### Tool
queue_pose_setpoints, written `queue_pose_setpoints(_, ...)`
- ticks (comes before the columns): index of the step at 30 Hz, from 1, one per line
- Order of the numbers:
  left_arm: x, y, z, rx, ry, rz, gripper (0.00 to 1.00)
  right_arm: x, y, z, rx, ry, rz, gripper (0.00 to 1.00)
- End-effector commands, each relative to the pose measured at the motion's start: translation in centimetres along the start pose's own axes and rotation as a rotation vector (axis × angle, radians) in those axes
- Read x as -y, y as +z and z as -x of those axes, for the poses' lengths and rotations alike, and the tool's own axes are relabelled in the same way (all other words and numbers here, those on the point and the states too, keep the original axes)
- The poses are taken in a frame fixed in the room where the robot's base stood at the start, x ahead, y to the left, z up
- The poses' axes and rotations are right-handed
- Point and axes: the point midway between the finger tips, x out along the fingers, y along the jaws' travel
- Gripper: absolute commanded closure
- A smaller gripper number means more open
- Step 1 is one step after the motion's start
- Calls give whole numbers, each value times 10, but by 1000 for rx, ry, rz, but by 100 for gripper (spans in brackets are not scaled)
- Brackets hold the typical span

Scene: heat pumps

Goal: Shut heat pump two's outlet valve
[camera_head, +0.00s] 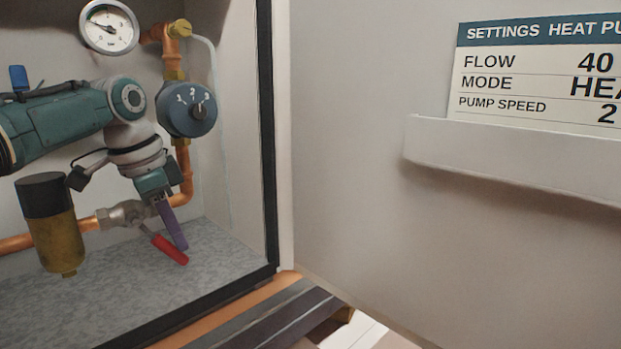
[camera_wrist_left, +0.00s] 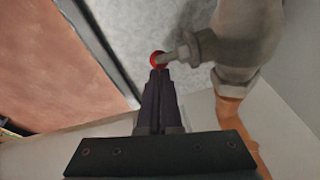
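The outlet valve has a grey metal body (camera_head: 125,214) on the copper pipe low in the cabinet. Its red lever handle (camera_head: 170,249) slants down to the right. My left gripper (camera_head: 182,246) reaches down from above, with its purple fingers beside the red handle. In the left wrist view the fingers (camera_wrist_left: 159,75) are together, with no thing visible between them. The red handle end (camera_wrist_left: 157,58) shows just past the fingertips, and the valve body (camera_wrist_left: 232,45) is to the right. I cannot tell whether the fingertips touch the handle. My right gripper is not in view.
A blue-grey dial (camera_head: 187,109) and a pressure gauge (camera_head: 109,27) are above the valve. A brass and black cylinder (camera_head: 50,222) stands left of it. The cabinet's dark frame (camera_head: 267,130) is at right. A settings sign (camera_head: 540,75) stands in a ledge (camera_head: 500,150) on the wall.

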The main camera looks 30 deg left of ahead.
Motion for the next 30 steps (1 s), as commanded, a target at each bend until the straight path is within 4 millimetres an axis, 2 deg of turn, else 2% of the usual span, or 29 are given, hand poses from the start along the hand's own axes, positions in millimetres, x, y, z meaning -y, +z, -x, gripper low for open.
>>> queue_pose_setpoints(6, -4, 14, -5, 157, 29, -6, 100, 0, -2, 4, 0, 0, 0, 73)
queue_pose_setpoints(30, -7, 24, -16, 149, 29, -5, 100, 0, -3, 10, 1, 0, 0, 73)
